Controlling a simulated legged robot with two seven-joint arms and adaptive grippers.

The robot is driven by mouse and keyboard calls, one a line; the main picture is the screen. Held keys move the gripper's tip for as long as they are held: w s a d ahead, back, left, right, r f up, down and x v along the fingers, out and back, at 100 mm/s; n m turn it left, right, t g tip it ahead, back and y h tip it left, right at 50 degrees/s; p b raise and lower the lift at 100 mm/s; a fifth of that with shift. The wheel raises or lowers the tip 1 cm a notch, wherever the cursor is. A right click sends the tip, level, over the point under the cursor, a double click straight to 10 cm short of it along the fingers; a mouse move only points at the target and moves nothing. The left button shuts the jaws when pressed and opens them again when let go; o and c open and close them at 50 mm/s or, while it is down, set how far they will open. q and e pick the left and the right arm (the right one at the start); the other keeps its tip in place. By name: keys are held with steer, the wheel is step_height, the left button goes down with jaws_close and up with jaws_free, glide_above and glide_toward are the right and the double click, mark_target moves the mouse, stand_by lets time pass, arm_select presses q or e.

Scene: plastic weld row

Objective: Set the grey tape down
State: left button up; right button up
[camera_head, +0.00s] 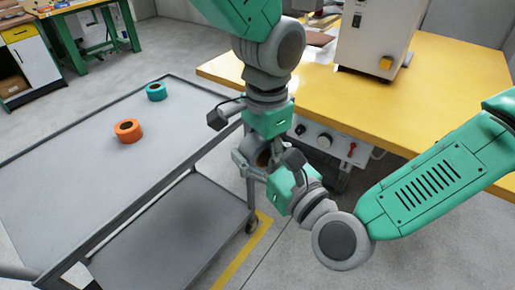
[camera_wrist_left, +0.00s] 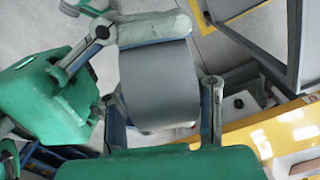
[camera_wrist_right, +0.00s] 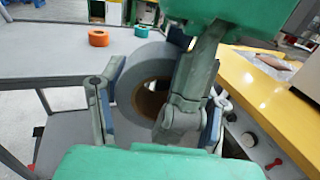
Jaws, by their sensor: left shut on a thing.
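The grey tape (camera_wrist_right: 127,84) is a wide grey roll with a brown core, held off the cart near the yellow table's corner. In the head view it shows small between my grippers, partly hidden. My left gripper (camera_head: 258,162) is shut on it; in the left wrist view the tape (camera_wrist_left: 160,85) fills the space between the fingers. My right gripper (camera_head: 265,156) is at the same tape, with a finger on either side of it in the right wrist view. Its right finger looks apart from the roll, and one left gripper finger crosses in front of the tape.
The grey cart (camera_head: 75,190) has a wide clear top. An orange tape (camera_head: 128,131) and a teal tape (camera_head: 156,91) lie on it towards the back. The yellow table (camera_head: 450,75) with a white machine (camera_head: 372,35) stands at the right. A control box (camera_head: 318,140) hangs under its edge.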

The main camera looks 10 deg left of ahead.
arm_select(q)
steer(key=o, duration=1.3)
steer(key=shift+w+d, duration=0.1)
steer(key=shift+c, duration=0.2)
arm_select(e)
steer(key=shift+s+a, duration=0.1)
steer(key=shift+s, duration=0.1)
arm_select(q)
steer(key=shift+r, duration=0.15)
